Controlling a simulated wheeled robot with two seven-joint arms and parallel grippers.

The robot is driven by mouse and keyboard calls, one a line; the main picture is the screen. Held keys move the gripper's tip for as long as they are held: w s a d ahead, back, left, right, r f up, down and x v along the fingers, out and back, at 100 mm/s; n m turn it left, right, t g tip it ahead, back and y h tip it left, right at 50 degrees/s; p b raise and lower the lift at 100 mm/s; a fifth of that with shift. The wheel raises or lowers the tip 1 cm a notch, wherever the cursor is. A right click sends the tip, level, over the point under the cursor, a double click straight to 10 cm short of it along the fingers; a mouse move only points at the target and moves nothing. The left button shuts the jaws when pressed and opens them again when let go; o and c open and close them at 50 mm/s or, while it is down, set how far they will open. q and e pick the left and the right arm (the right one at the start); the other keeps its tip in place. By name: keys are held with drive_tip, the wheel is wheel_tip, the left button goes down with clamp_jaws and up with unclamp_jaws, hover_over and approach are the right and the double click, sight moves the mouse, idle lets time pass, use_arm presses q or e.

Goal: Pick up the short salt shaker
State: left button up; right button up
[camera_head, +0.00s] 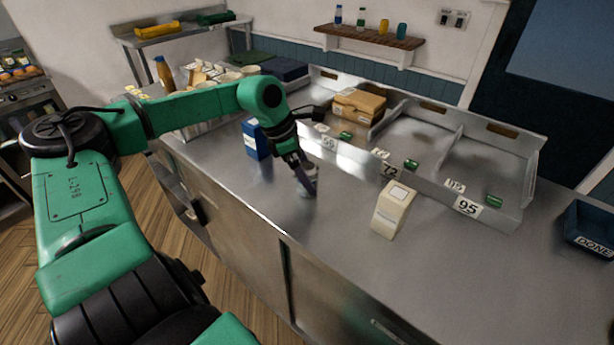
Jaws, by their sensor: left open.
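My left gripper (305,182) reaches down from the green left arm to the steel counter (330,235). It is open, with its fingers beside a small pale grey shaker (311,172), which stands on the counter and is partly hidden by the fingers. I cannot tell if the fingers touch it, and its label is too small to read. My right gripper is not in view.
A blue box (256,139) stands left of the gripper, and a cream carton (393,209) stands to the right. Behind is a divided steel tray (487,160) with number labels and a cardboard box (358,104). A dark DONE bin (590,228) is at far right. The front right counter is clear.

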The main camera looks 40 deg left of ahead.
use_arm(q)
drive_tip(key=shift+w+d+f, duration=0.1)
drive_tip(key=shift+w+f, duration=0.05)
drive_tip(key=shift+w, duration=0.05)
clamp_jaws()
